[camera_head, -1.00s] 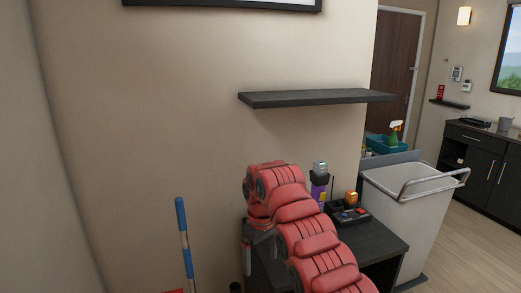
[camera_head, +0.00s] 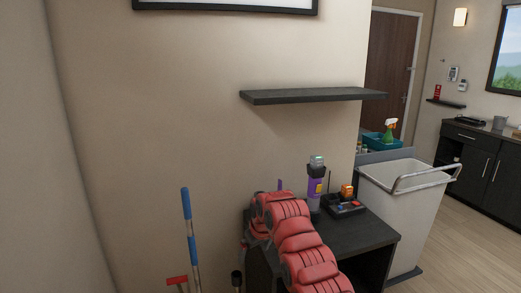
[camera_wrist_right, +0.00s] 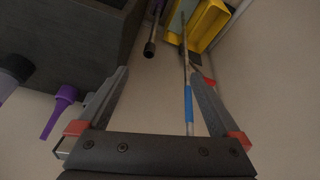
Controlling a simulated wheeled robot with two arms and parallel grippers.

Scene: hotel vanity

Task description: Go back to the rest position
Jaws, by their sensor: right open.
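My right arm, red and segmented, reaches in from the bottom in the head view. My right gripper (camera_head: 247,243) hangs at its end, left of the dark cabinet and mostly hidden by the arm. In the right wrist view the gripper (camera_wrist_right: 158,76) has its two grey fingers wide apart, with nothing between them. A blue-banded pole (camera_wrist_right: 188,105) lies beyond them. My left gripper is not in view.
The dark cabinet (camera_head: 365,238) holds a purple bottle (camera_head: 315,190) and a black tray (camera_head: 346,208). A blue-handled pole (camera_head: 187,210) stands left of my arm. A white bin (camera_head: 402,215) stands right. A wall shelf (camera_head: 315,96) is above.

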